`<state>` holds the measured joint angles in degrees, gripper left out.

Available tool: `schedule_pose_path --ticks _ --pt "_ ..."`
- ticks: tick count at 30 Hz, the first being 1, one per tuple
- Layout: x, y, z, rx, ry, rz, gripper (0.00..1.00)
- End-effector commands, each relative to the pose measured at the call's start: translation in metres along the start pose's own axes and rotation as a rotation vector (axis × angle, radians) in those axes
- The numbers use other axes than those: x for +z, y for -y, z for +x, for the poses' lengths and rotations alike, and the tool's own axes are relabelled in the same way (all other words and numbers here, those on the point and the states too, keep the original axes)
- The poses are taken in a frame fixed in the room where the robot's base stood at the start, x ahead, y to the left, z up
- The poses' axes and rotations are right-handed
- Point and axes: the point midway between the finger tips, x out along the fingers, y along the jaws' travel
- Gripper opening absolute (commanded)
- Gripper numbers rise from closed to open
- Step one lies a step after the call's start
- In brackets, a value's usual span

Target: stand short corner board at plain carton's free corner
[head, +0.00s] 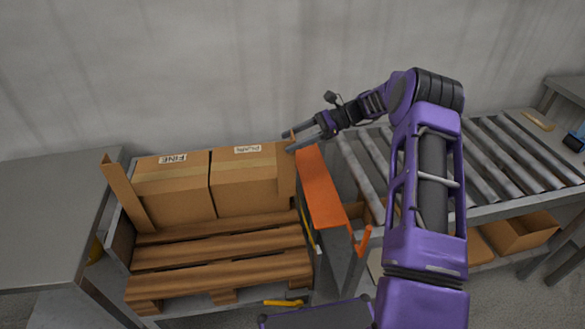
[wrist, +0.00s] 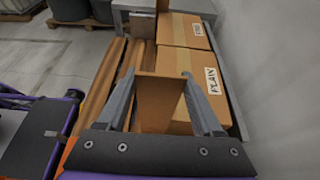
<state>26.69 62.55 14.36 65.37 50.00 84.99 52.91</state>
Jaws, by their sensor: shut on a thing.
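The plain carton (head: 240,185) is a brown taped box with a PLAIN label, on the right of a wooden pallet; it also shows in the wrist view (wrist: 180,65). My gripper (head: 289,142) is shut on the short corner board (head: 287,178), a brown folded strip, at its upper part. The board is upright at the carton's right front corner in the head view. In the wrist view the board (wrist: 158,102) is between my two fingers, close to the carton. I cannot tell whether it touches the carton or the pallet; its lower end is hidden in the wrist view.
The FINE carton (head: 175,195) sits left of the plain one, with a taller corner board (head: 125,192) at its left front corner. The pallet's front slats (head: 220,262) are bare. An orange panel (head: 323,188) and a roller conveyor (head: 490,150) lie to the right.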

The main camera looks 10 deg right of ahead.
Motion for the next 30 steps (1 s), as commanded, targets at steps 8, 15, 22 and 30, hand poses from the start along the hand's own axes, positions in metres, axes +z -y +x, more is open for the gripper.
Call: schedule_pose_path --ticks 8,15,22,30 --pt "-0.037 0.0 0.015 -0.001 0.0 0.0 0.0" --pt "-0.061 0.0 0.025 0.0 0.0 0.001 0.0" --pt "-0.08 0.001 0.032 -0.002 -0.002 -0.002 0.0" --pt "-0.08 0.0 0.032 -0.002 -0.002 -0.001 0.95"
